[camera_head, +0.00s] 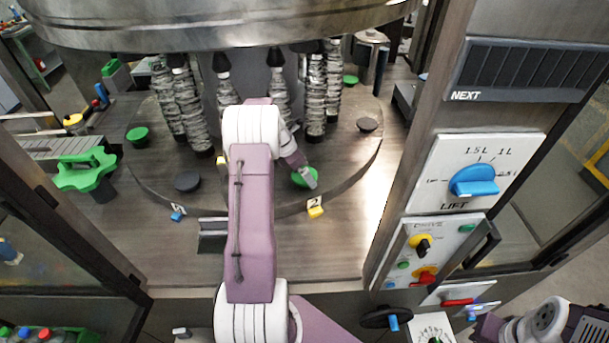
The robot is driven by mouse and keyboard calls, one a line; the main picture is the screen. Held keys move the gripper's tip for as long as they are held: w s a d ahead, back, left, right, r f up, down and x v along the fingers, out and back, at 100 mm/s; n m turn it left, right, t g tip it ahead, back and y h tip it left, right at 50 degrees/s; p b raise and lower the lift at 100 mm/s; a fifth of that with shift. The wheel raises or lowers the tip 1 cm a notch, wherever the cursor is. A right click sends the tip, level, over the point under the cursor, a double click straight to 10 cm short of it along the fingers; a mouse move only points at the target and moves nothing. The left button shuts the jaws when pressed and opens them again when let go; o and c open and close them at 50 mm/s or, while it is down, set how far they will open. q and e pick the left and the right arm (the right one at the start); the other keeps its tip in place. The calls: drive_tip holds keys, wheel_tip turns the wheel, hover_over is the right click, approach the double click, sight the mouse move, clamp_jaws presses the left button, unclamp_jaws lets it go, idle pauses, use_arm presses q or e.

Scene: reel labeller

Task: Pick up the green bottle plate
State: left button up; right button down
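A green bottle plate (298,180) lies on the front right of the round turntable (250,200). My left gripper (309,178) reaches down to it from the upper left, and its fingertips overlap the plate. The fingers are small and partly hidden by the arm, so I cannot tell whether they are open or shut on the plate. Other green plates sit at the turntable's left edge (138,134) and at the back right (350,79). Dark plates lie at the front left (187,181) and right (367,125). Part of my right arm shows at the bottom right, its fingers out of view.
Several wrapped columns (187,105) hang above the turntable under a large metal drum (200,25). A yellow number tag (316,210) and a blue one (177,216) stand at the front edge. A control panel with a blue LIFT knob (473,182) is right. A green star-shaped wheel (87,170) is left.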

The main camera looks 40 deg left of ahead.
use_arm(q)
drive_tip(key=x, duration=0.2)
drive_tip(key=shift+w+f, duration=0.15)
drive_tip(key=shift+f, duration=0.1)
drive_tip(key=shift+w+a+f, duration=0.15)
drive_tip(key=shift+w+f, duration=0.05)
drive_tip(key=shift+f, duration=0.15)
drive_tip(key=shift+s+r, duration=0.1)
drive_tip(key=shift+r, duration=0.05)
drive_tip(key=c, duration=1.5)
use_arm(e)
drive_tip(key=shift+a+r, duration=0.1)
drive_tip(key=shift+r, duration=0.45)
drive_tip(key=shift+w, duration=0.1)
